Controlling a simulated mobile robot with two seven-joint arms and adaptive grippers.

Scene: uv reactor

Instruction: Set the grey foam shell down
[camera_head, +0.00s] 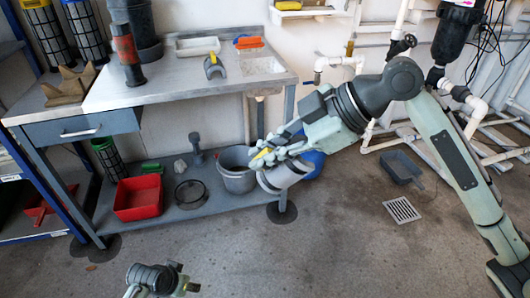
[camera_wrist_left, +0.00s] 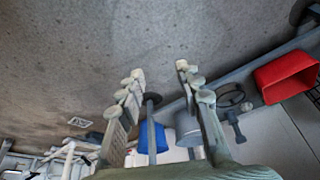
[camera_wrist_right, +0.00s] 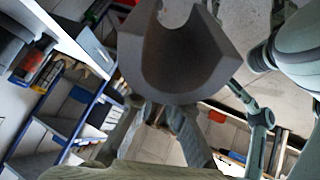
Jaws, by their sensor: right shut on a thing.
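A grey foam shell (camera_head: 283,177), a half-round trough, is held by my right gripper (camera_head: 272,155) in front of the bench, above floor level. In the right wrist view the shell (camera_wrist_right: 185,75) shows its hollow side, and the fingers of my right gripper (camera_wrist_right: 160,108) are shut on its lower edge. My left gripper (camera_wrist_left: 160,85) is open and empty in the left wrist view, over the floor. Its fingers are not clear in the head view.
The bench top holds a white tray (camera_head: 198,46), an orange-and-black cylinder (camera_head: 127,58) and a brown stand (camera_head: 70,84). The lower shelf holds a red bin (camera_head: 138,197) and a grey bucket (camera_head: 238,170). A blue bucket (camera_head: 313,163) stands behind my right gripper. White pipes (camera_head: 385,140) run at right.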

